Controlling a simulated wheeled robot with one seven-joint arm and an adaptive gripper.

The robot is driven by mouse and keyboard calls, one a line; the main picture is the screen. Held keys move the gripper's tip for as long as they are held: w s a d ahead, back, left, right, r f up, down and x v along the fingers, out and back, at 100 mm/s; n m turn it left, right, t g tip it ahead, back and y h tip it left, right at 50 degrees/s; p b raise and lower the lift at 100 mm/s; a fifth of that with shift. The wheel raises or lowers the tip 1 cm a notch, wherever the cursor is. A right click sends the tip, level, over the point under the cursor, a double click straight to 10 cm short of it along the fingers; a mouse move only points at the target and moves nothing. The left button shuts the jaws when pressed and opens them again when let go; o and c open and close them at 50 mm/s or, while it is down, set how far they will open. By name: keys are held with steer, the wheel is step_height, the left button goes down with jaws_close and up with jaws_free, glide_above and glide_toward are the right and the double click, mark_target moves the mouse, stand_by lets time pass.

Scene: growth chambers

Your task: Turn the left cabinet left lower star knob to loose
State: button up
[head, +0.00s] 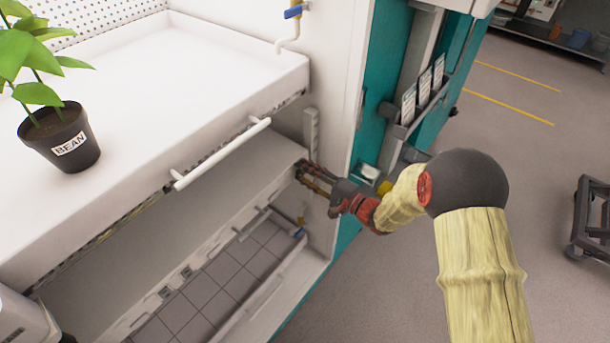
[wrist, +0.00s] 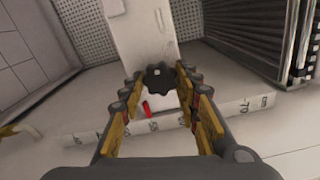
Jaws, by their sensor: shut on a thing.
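A black star knob (wrist: 160,77) sits on a white upright bracket (wrist: 142,35) in the wrist view. My gripper (wrist: 160,80) has its two yellow-sided fingers on either side of the knob, closed on it. In the head view my gripper (head: 301,170) reaches into the white cabinet (head: 225,70), below its upper tray and beside the right wall. The knob is hidden behind the fingers there. A small red mark (wrist: 147,108) shows below the knob, near a white scale strip (wrist: 240,108) with numbers.
A white bar handle (head: 222,153) sticks out from the upper tray, left of my gripper. A potted bean plant (head: 60,137) stands on that tray. A lower bar with a blue end (head: 298,232) lies below. Open floor is at right, with a dark cart (head: 590,220).

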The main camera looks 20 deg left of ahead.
steer(key=shift+f, duration=0.1)
steer(key=o, duration=1.1)
steer(key=shift+o, duration=0.3)
steer(key=v, duration=1.2)
